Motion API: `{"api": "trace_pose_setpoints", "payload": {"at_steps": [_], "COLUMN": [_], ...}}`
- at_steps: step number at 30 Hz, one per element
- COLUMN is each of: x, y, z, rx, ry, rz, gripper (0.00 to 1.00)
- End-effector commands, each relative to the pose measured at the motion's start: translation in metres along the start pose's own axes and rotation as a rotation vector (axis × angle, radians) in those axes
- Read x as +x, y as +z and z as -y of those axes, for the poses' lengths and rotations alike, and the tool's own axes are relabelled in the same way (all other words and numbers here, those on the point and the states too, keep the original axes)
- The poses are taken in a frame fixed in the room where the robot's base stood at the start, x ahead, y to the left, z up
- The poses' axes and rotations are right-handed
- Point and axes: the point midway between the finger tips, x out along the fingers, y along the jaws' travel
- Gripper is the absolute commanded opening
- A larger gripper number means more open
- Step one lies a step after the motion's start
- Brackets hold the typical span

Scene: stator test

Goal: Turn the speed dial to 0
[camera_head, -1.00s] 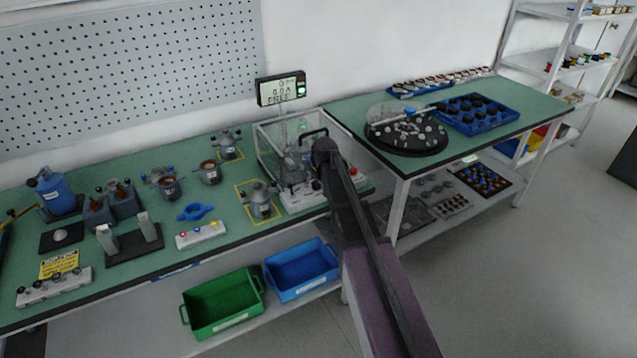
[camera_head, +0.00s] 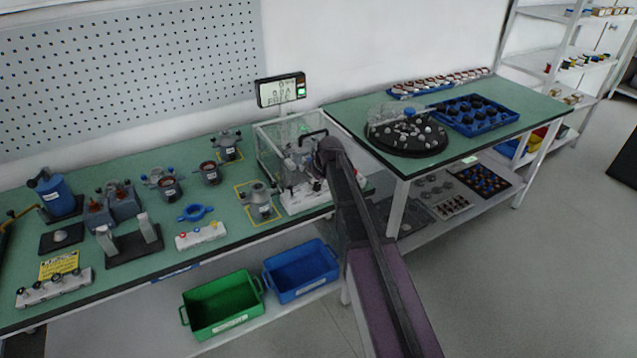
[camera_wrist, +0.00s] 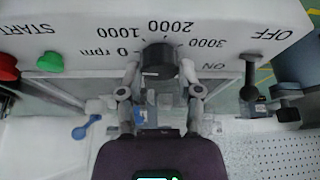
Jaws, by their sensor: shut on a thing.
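The black speed dial (camera_wrist: 158,62) sits on the white control panel (camera_wrist: 92,20), seen upside down in the wrist view. Marks for 0 rpm, 1000, 2000 and 3000 are printed around it. My gripper (camera_wrist: 160,76) has one finger on each side of the dial and is shut on it. I cannot tell clearly which mark the dial points at. In the head view my arm hides the dial and the fingers; only the white base of the test stand (camera_head: 303,197) shows beside my wrist.
A green START button (camera_wrist: 50,62) and a red button (camera_wrist: 8,68) are at left in the wrist view. A dark lever (camera_wrist: 249,85) stands at right near ON and OFF. A display (camera_head: 281,90) stands behind the clear-walled enclosure (camera_head: 270,150). Clamped motor parts (camera_head: 262,200) stand close left.

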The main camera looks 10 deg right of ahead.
Motion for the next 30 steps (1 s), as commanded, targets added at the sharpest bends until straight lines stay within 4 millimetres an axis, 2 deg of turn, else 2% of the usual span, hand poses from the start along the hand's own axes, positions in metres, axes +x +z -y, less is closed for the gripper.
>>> {"api": "trace_pose_setpoints", "payload": {"at_steps": [6,16,17,18,20,30], "x": [0.0001,0.0,0.0,0.0,0.0,0.0001], "y": [0.0008,0.0009,0.0009,0.0009,0.0007,0.0001], "z": [-0.002,-0.0019,-0.0019,-0.0019,-0.0016,-0.0002], "rx": [-0.087,-0.101,-0.101,-0.101,-0.1,-0.099], "ry": [-0.033,-0.036,-0.036,-0.036,-0.037,-0.039], "rz": [0.002,0.002,0.002,0.002,0.001,0.0], "gripper": [0.0,0.0,0.49,0.61,0.79,0.81]}}
